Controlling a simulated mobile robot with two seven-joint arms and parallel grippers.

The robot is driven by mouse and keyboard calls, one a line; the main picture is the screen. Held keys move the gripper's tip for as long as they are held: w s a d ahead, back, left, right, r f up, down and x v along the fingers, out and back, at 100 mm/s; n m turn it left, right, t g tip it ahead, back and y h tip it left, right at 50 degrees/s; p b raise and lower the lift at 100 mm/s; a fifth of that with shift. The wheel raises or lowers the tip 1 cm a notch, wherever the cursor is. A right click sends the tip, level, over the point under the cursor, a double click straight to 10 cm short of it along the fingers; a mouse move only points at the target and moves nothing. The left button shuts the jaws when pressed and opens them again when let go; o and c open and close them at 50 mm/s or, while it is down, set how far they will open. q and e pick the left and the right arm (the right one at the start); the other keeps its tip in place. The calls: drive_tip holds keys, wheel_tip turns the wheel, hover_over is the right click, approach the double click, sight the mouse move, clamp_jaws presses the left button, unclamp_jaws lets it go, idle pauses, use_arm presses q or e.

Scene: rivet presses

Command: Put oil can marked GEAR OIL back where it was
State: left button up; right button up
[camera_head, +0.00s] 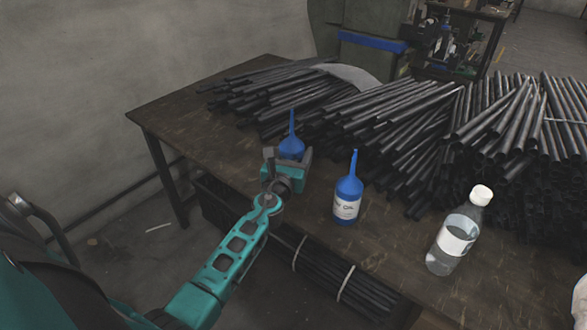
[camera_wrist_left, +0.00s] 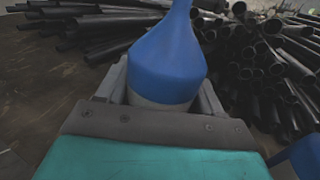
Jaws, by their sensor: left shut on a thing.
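My left gripper (camera_head: 287,168) is shut on a blue oil can (camera_head: 291,147) with a tall spout, near the table's front edge. The can is upright, and its lower part and label are hidden by the gripper. In the left wrist view, the held can (camera_wrist_left: 165,60) stands between the two fingers (camera_wrist_left: 163,95). A second blue oil can (camera_head: 347,200) stands upright on the table to the right of the gripper. Its white label ends in "OIL"; the first word is not readable. I cannot tell which can is marked GEAR OIL.
A wooden table (camera_head: 165,115) carries large piles of black pipes (camera_head: 380,115) across its back and right. A clear bottle (camera_head: 457,235) with a white cap stands at the front right. The table's left end is bare. Bundled pipes (camera_head: 330,275) lie beneath the table.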

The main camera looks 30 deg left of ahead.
use_arm(q)
wheel_tip(320, 180, down, 3)
drive_tip(key=shift+r+b, duration=0.1)
drive_tip(key=shift+b, duration=0.8)
drive_tip(key=shift+f, duration=0.2)
drive_tip(key=o, duration=1.2)
use_arm(e)
drive_tip(key=shift+w+a+f, duration=0.3)
drive_tip(key=shift+a+f, duration=0.2)
drive_tip(key=shift+f, duration=0.05)
